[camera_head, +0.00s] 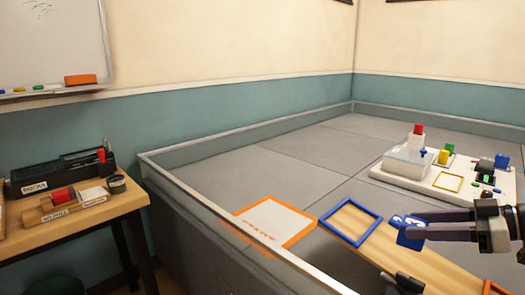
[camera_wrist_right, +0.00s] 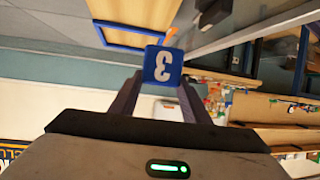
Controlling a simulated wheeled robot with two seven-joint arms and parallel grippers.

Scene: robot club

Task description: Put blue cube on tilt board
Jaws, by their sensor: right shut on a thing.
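The blue cube (camera_head: 407,232) has white numerals on its faces. My right gripper (camera_head: 412,226) is shut on it, coming in from the right. A long wooden board (camera_head: 385,258), apparently the tilt board, lies beside and below the cube in the head view. The cube looks held above the board; the exact gap is unclear. My left gripper is not in view.
A white mat with an orange border (camera_head: 275,222) lies left of the board. A white block station (camera_head: 395,175) with several coloured parts stands at the right. A dark object (camera_head: 405,284) sits by the board's near edge. A low rail (camera_head: 215,220) bounds the grey floor; its middle is clear.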

